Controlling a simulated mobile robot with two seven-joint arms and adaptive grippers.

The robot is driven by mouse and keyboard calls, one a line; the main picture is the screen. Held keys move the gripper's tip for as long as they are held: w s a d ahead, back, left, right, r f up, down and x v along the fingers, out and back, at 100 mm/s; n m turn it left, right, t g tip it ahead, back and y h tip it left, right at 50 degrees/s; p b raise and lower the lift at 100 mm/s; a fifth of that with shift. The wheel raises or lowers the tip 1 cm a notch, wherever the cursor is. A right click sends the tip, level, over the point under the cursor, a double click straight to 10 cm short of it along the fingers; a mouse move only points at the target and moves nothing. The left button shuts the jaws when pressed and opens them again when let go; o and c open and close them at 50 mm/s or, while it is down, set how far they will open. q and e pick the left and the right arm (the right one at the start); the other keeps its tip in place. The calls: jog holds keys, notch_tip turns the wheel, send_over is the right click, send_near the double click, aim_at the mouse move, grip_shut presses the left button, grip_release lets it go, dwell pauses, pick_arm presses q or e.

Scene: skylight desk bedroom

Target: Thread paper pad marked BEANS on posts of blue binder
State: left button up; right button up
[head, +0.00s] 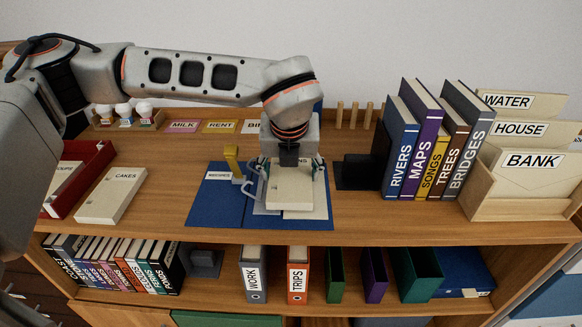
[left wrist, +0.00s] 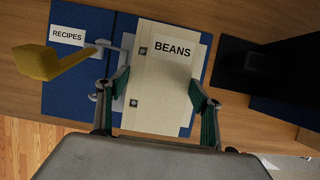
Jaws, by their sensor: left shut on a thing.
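The cream paper pad marked BEANS (left wrist: 165,80) is between the fingers of my left gripper (left wrist: 160,86), which is shut on it. In the head view the pad (head: 290,201) is over the right part of the open blue binder (head: 210,208), below my left gripper (head: 290,180). The binder, labelled RECIPES (left wrist: 68,36), lies flat with a raised yellow lever (left wrist: 50,63) on its left part. Bent metal pieces (left wrist: 108,47) show just left of the pad. Two holes line the pad's left edge. I cannot tell whether posts pass through them. My right gripper is not in view.
A CAKES pad (head: 112,195) and a red tray (head: 92,170) are at left. A black bookend (head: 362,172), upright books (head: 425,150) and a wooden letter holder (head: 515,190) stand at right. Bare desk lies between the CAKES pad and the binder.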

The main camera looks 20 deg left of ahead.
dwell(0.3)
pick_arm(q)
jog(key=o, duration=1.4)
jog(key=v, duration=1.2)
jog(key=shift+d+f, duration=0.1)
jog(key=shift+s, duration=0.1)
